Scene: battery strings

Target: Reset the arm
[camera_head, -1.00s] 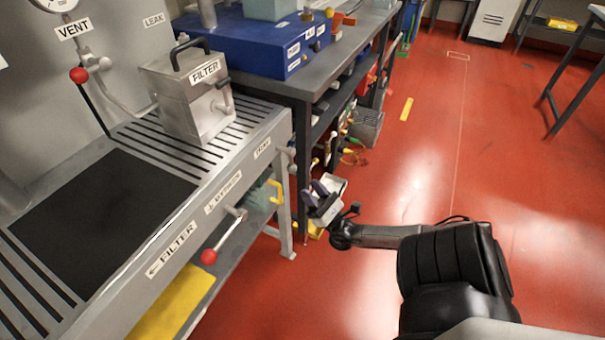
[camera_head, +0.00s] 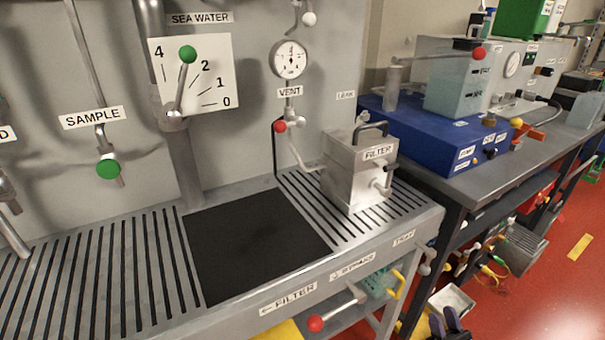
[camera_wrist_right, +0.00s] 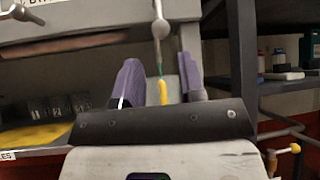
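My right gripper (camera_head: 444,318) shows at the bottom edge of the head view, low in front of the bench's right end. In the right wrist view its two purple fingers (camera_wrist_right: 159,72) stand apart with a clear gap and nothing gripped. A yellow handle (camera_wrist_right: 163,92) and a metal lever with a ball (camera_wrist_right: 159,28) show in line with the gap, apparently beyond the fingers. The rest of my right arm is hidden below the head view. My left gripper is in neither view.
The grey slotted bench (camera_head: 350,262) carries a FILTER box (camera_head: 359,172). A red-knobbed lever (camera_head: 337,308) and a yellow handle (camera_head: 397,284) stick out at its front. A dark table (camera_head: 470,182) with a blue box (camera_head: 436,138) stands right. Red floor (camera_head: 540,310) is open at lower right.

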